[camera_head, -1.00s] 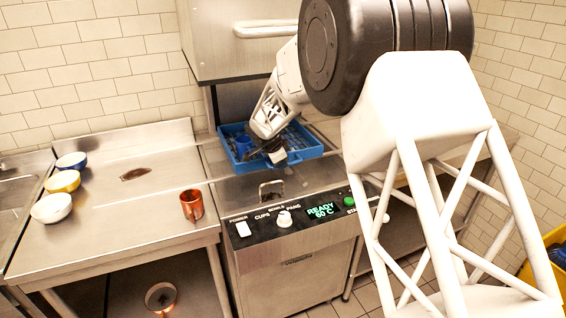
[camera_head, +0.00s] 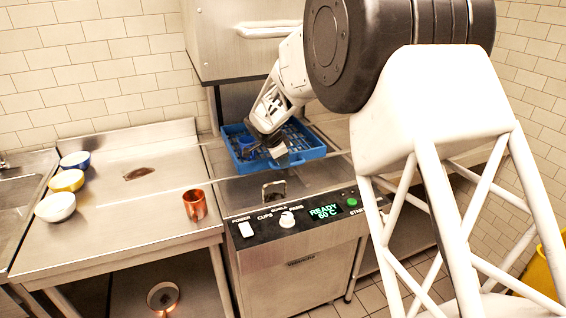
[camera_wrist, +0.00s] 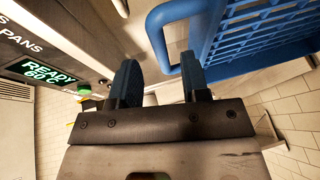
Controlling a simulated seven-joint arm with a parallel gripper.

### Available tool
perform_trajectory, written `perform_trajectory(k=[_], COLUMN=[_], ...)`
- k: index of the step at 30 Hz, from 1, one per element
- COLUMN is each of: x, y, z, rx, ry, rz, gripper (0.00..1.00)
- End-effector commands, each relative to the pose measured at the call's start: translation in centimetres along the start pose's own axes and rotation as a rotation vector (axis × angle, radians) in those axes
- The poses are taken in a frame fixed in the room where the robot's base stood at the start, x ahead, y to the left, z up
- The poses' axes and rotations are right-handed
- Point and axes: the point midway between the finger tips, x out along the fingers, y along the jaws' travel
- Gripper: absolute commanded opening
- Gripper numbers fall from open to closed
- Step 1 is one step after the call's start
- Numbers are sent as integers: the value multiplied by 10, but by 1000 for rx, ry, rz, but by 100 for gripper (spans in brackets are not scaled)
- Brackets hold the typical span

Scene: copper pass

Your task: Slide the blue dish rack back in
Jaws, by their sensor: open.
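In the wrist view my gripper (camera_wrist: 159,62) is open. The rack's looped blue handle (camera_wrist: 157,35) lies between the two fingers in the picture, with its lower end close to the right finger. I cannot tell whether they touch. The rack's grid (camera_wrist: 265,35) fills the upper right.
The dishwasher's control panel (camera_head: 300,217) is in front of the rack. A copper mug (camera_head: 195,205) stands on the left counter (camera_head: 120,225), with blue, yellow and white bowls (camera_head: 66,181) at its left. The raised hood (camera_head: 240,50) is above and behind.

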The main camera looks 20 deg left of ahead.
Motion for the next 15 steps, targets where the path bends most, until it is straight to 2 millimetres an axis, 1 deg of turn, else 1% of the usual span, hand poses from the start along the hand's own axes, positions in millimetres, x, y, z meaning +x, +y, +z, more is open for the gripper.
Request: perform_trajectory(k=[3,6,12,15], x=[-18,-29,-46,-49], y=[-1,0,0,0], z=[0,0,0,0], rx=[0,0,1,1], ry=[-1,-1,-1,0], rz=[-3,-1,-1,-1], gripper=[42,42,42,42])
